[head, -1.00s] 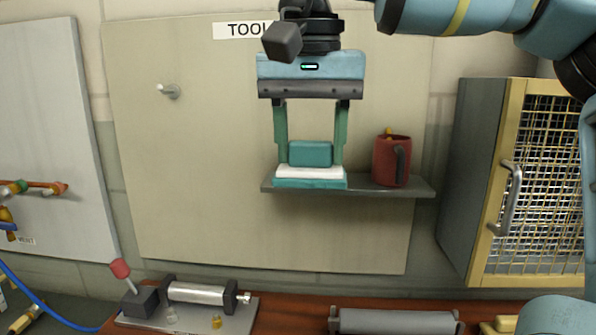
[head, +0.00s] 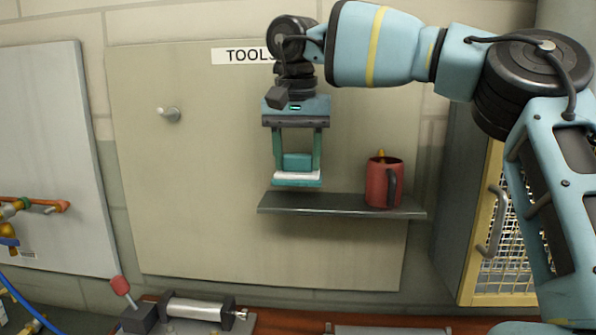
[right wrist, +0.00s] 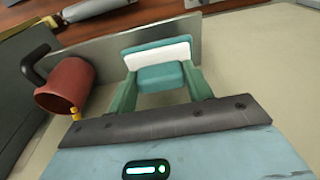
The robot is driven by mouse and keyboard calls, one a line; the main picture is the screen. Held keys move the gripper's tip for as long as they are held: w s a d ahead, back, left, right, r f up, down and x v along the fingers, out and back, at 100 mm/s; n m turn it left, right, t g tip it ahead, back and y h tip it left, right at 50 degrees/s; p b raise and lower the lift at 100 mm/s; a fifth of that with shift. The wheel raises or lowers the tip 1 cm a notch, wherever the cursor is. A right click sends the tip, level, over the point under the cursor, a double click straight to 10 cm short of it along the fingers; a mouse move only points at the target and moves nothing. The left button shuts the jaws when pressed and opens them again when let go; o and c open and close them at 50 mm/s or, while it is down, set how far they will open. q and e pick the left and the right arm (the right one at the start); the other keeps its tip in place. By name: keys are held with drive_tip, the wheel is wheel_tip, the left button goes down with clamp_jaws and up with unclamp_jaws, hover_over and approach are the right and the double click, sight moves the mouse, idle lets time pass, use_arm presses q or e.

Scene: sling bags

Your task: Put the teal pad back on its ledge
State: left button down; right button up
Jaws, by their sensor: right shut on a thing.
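The teal pad (head: 297,162) has a teal block on top, a white layer and a teal base. My right gripper (head: 298,168) is shut on its block, one finger on each side, and holds it roughly level. In the head view the pad appears a little above the left part of the grey ledge (head: 340,203). In the right wrist view the pad (right wrist: 160,76) shows between the fingers, with the ledge (right wrist: 110,47) behind it. I cannot tell exactly how far apart they are. My left gripper is not in view.
A red mug (head: 380,184) with something orange in it stands on the ledge, right of the pad. A wall peg (head: 170,114) and a TOOLS sign (head: 243,56) are on the board. A mesh-door cabinet (head: 465,220) stands at the right. The ledge between pad and mug looks free.

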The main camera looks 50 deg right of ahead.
sight(297, 171)
drive_tip(key=shift+w+d, duration=0.15)
drive_tip(key=shift+w+d+f, duration=0.1)
drive_tip(key=shift+d+f, duration=0.05)
drive_tip(key=shift+f, duration=0.05)
drive_tip(key=shift+f+p, duration=0.3)
drive_tip(key=shift+f, duration=1.3)
drive_tip(key=shift+f, duration=0.1)
drive_tip(key=o, duration=0.9)
drive_tip(key=shift+o, duration=0.2)
wheel_tip(297, 171, up, 12)
drive_tip(key=s+a, duration=0.1)
drive_tip(key=shift+a, duration=0.2)
